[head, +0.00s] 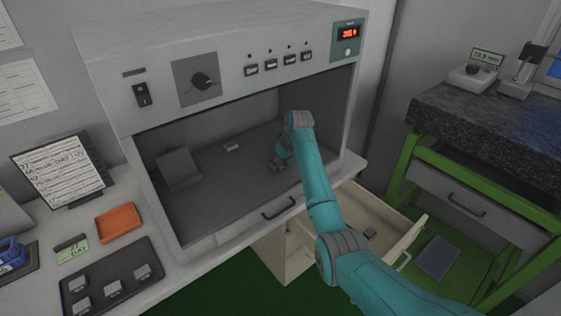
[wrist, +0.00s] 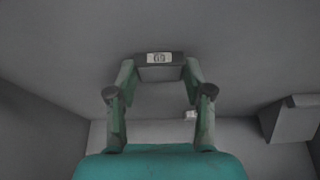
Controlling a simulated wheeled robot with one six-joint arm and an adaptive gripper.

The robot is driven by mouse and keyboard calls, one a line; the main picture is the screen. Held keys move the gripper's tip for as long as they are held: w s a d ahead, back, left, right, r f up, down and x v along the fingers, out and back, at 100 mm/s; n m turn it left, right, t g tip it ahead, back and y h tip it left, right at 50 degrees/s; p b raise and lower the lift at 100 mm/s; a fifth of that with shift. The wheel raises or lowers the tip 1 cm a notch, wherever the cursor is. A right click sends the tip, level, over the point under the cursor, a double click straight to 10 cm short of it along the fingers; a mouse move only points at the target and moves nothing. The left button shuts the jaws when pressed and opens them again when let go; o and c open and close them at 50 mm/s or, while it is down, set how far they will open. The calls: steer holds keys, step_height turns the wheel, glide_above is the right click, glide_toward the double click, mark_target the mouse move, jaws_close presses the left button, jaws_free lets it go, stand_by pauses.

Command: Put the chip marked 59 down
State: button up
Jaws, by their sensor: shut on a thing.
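My gripper (wrist: 160,66) is shut on a small dark chip (wrist: 159,57) with a white label. The marking is too small and blurred to read for sure. In the head view my gripper (head: 277,165) is inside the open grey chamber (head: 225,185), low over its floor, right of the middle. The held chip cannot be made out there, and I cannot tell if it touches the floor. Another small pale chip (head: 232,147) lies on the chamber floor, left of my gripper; a small pale thing (wrist: 190,114) also shows in the wrist view.
A grey block (head: 178,168) stands at the chamber's left. On the bench are a black tray (head: 98,302) with several chips, an orange tray (head: 118,222), a green card (head: 72,252) and a written board (head: 60,170). An open drawer (head: 395,228) juts out below right.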

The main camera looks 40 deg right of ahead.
steer(key=o, duration=1.1)
steer(key=v, duration=1.2)
